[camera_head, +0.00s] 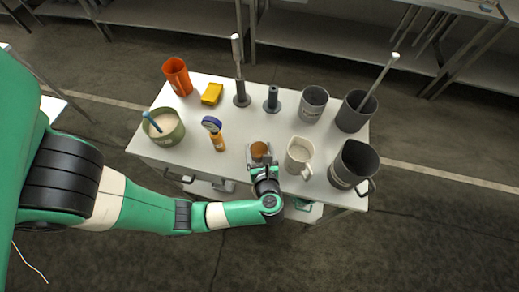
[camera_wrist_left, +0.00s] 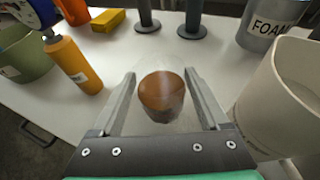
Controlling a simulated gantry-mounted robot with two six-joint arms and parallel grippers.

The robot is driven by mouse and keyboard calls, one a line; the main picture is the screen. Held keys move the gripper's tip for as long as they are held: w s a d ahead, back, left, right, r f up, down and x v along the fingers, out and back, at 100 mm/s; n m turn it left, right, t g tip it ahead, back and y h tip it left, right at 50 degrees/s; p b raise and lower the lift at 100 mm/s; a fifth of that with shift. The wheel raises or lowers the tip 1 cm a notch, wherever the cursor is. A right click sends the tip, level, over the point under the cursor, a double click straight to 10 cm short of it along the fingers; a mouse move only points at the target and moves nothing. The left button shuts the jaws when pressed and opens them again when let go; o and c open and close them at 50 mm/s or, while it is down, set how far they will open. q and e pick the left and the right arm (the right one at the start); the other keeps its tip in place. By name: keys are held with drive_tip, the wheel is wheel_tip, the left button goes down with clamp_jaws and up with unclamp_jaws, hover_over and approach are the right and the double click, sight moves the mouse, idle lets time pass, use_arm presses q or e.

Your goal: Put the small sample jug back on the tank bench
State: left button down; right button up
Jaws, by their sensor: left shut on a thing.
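The small sample jug (camera_head: 259,149) is clear, with brown liquid in it. It is at the front middle of the white tank bench (camera_head: 240,120). My left gripper (camera_head: 261,160) is shut on the jug, reaching in from the front edge. In the left wrist view the jug (camera_wrist_left: 162,95) stands between the two fingers, roughly upright, with white bench top around it. I cannot tell whether its base touches the bench. My right gripper is not in view.
A cream jug (camera_head: 299,156) stands close right of the held jug, and a dark grey jug (camera_head: 353,165) beyond it. An orange bottle (camera_head: 217,141) and a green pot (camera_head: 164,128) stand left. Grey stands (camera_head: 273,100) are behind. The bench top between is clear.

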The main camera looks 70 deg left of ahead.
use_arm(q)
unclamp_jaws()
drive_tip(key=shift+d+r, duration=0.2)
drive_tip(key=shift+d, duration=0.05)
drive_tip(key=p+v, duration=0.4)
drive_tip(key=v, duration=0.7)
drive_tip(key=shift+d, duration=0.2)
drive_tip(key=shift+r, duration=0.1)
